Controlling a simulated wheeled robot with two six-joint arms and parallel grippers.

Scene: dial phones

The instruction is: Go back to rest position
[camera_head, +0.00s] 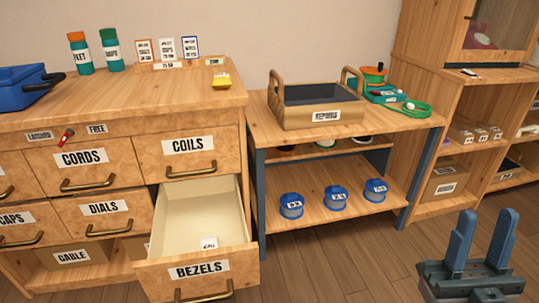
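My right gripper (482,243) is at the lower right of the head view. Its two blue fingers point up and stand apart, with nothing between them. It is over the wooden floor, clear of the furniture. My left gripper is not in the head view. The drawer labelled BEZELS (199,268) is pulled open, and a small white labelled item (209,243) lies inside it. The drawers labelled COILS (188,146), CORDS (80,158) and DIALS (109,208) are closed.
The cabinet top (140,92) holds bottles, cards and a blue bin (27,86). A side table holds a wooden tray (319,116) and a green coiled cord (408,109); its lower shelf holds blue tins (334,199). The floor (345,262) in the middle is free.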

